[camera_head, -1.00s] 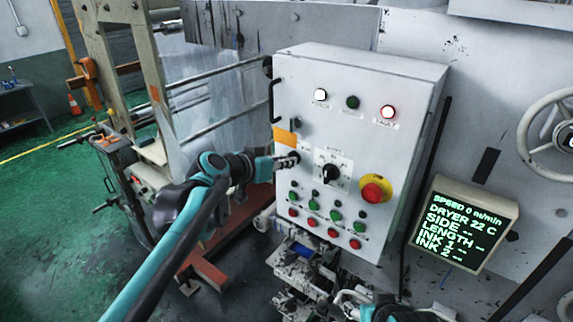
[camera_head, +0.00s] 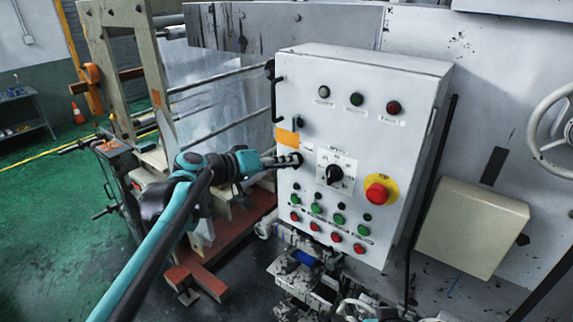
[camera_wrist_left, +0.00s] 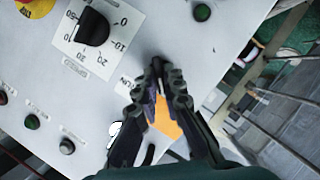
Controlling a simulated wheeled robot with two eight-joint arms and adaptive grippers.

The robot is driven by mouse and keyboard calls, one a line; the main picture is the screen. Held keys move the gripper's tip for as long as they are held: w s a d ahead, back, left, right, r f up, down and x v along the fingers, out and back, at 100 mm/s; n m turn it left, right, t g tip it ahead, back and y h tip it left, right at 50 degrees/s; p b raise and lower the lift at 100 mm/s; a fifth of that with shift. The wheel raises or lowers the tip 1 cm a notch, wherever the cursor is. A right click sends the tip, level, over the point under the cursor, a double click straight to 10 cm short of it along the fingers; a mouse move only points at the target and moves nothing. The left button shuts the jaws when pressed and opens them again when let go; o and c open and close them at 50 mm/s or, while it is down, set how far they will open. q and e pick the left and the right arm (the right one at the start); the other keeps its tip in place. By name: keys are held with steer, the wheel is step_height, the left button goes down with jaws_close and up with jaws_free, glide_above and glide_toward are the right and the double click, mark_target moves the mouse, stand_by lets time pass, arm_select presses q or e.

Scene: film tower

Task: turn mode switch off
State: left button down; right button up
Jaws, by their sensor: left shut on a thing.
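The grey control cabinet (camera_head: 385,80) stands in front of me. My left gripper (camera_head: 297,160) reaches its face from the left. It is shut on the mode switch, a dark knob left of the speed dial (camera_head: 335,174). The fingers hide nearly all of the knob, so its pointing is hard to read. In the left wrist view the gripper (camera_wrist_left: 160,75) points at the panel beside the speed dial (camera_wrist_left: 92,27). My right gripper (camera_head: 352,308) is only partly visible at the bottom edge, and its jaws are unclear.
An orange label (camera_head: 287,137) and a small dark switch (camera_head: 299,123) sit just above the left gripper. A red emergency button (camera_head: 377,193) and rows of green and red buttons are nearby. The display box (camera_head: 470,228) is blank. The three top lamps are dark.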

stand_by(0.5)
arm_select(q)
steer(key=c, duration=1.6)
jaws_free()
steer(key=shift+c, duration=0.2)
steer(key=v, duration=1.2)
steer(key=shift+a+f, duration=0.1)
